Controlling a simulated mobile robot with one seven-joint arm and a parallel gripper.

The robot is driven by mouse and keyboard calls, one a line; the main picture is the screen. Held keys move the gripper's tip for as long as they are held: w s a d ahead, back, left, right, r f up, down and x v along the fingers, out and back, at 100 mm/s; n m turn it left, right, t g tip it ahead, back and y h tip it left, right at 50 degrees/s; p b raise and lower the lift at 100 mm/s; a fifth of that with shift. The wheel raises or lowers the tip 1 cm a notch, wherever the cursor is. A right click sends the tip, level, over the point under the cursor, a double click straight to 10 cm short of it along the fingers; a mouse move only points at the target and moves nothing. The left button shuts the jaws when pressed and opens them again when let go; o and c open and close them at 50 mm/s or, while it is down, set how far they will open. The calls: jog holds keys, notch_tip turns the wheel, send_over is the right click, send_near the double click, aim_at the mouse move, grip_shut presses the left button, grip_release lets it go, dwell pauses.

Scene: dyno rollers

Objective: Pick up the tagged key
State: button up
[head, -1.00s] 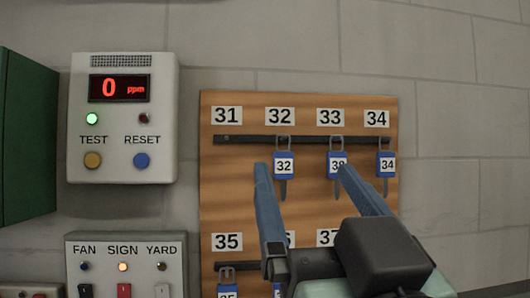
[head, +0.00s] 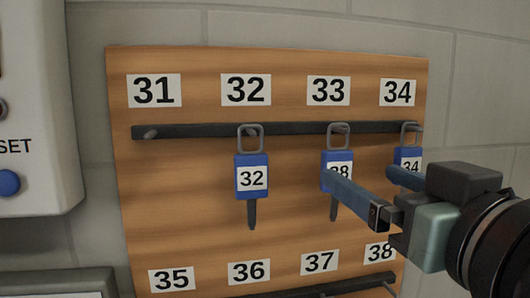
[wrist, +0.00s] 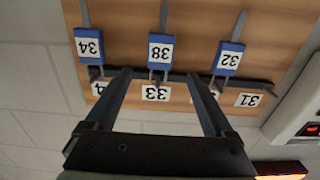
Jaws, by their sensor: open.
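Key 32 (head: 252,176) hangs under label 32, and key 34 (head: 409,155) under label 34, partly covered by my gripper. My gripper (head: 365,177) is open in front of the board at the right. Nothing is held.
The wooden key board (head: 190,220) is on a block wall. A dark rail (head: 190,132) carries the hooks; the hook under label 31 is empty. A lower row has labels 35 to 38 and another rail (head: 340,288). A white panel (head: 35,110) stands at the left.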

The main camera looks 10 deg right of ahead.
aim_at(340, 160)
jog(key=w, duration=0.3)
jog(key=shift+w+p, duration=0.2)
jog(key=shift+p, duration=0.2)
jog(key=w+p, duration=0.2)
jog(key=w, duration=0.1)
jog(key=w+p, duration=0.1)
jog(key=shift+w+a+r, duration=0.1)
jog(key=shift+w+r, duration=0.1)
jog(key=shift+r, duration=0.15)
jog(key=shift+w+f+p, duration=0.15)
jog(key=shift+w+p, duration=0.2)
jog(key=shift+w, duration=0.05)
grip_shut()
